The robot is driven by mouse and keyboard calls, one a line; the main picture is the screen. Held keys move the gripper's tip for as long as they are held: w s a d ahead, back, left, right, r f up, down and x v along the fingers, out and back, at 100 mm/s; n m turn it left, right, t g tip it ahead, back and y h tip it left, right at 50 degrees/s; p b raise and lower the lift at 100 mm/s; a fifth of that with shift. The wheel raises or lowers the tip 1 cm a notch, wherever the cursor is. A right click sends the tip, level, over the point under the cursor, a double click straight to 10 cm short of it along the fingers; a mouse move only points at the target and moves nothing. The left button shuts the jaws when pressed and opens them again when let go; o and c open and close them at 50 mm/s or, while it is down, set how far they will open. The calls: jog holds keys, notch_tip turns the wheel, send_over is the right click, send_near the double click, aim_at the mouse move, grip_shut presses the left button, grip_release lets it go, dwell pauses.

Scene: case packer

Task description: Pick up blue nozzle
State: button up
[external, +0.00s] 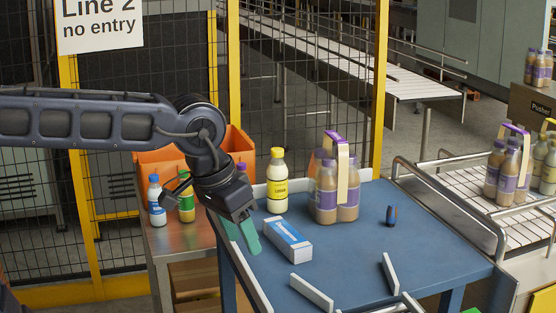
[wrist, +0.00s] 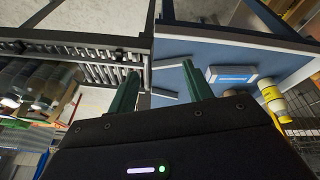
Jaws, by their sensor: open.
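The blue nozzle (external: 391,216) is a small dark blue piece with a brownish side. It stands on the right part of the blue table (external: 350,259). I cannot make it out in the wrist view. My gripper (external: 243,238) hangs near the table's left edge, well to the left of the nozzle. Its green fingers stand apart and empty in the wrist view (wrist: 160,77).
A blue and white box (external: 287,239) lies just right of my gripper. A yellow bottle (external: 277,182) and a bottle pack (external: 335,187) stand behind. White guides (external: 311,292) lie at the table's front. Metal rails (external: 450,195) border the right side.

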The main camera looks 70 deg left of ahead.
jog(key=w+a+r+n, duration=0.2)
jog(key=w, duration=0.4)
jog(key=w+a+r+n, duration=0.2)
jog(key=w+a, duration=0.1)
jog(key=w, duration=0.4)
jog(key=n+g, duration=0.3)
jog(key=n, duration=0.6)
send_over(392, 210)
notch_tip(392, 210, down, 10)
jog(key=shift+a+f+n, duration=0.25)
jog(key=shift+f+n, duration=0.15)
jog(key=shift+f, duration=0.25)
jog(key=shift+w+f, duration=0.2)
jog(key=shift+f, duration=5)
jog(key=shift+c, duration=0.3)
jog(key=c, duration=1)
